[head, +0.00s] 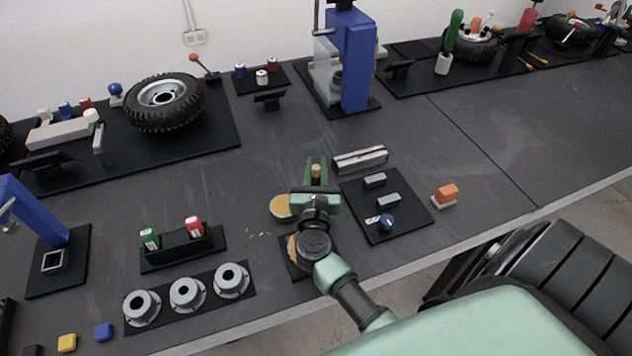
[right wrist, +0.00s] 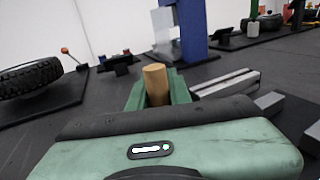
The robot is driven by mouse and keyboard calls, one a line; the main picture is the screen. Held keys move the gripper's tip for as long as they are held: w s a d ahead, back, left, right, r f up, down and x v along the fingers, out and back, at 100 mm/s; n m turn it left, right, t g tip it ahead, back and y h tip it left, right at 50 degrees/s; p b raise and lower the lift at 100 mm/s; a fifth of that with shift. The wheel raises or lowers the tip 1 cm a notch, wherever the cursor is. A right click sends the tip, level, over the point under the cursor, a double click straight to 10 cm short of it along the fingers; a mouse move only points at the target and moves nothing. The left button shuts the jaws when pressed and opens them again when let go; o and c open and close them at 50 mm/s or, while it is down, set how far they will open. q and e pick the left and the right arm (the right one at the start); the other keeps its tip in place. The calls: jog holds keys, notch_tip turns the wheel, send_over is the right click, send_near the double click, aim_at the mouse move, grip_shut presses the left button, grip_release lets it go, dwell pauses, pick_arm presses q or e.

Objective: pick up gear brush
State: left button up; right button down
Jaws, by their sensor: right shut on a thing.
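The gear brush shows as a short, light-brown wooden handle (head: 316,169) between the green fingers of my right gripper (head: 316,178). My right gripper is shut on it above the middle of the dark bench. In the right wrist view the round handle (right wrist: 155,84) stands upright between the fingers. The rest of the brush is hidden by the gripper, so I cannot tell whether it touches the bench. My left gripper is not in view.
A metal rail block (head: 360,159) and a black mat (head: 414,212) with small parts lie just right of the gripper. A yellow-topped disc (head: 281,207) is at its left. Grey flanged cylinders (head: 187,294) stand front left. The blue press (head: 350,60) stands behind.

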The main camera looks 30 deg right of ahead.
jog(key=shift+r, duration=0.4)
notch_tip(320, 180, up, 19)
jog(key=p, duration=0.5)
jog(key=shift+r, duration=0.15)
jog(key=c, duration=2)
grip_release()
grip_shut()
jog(key=shift+a, duration=0.1)
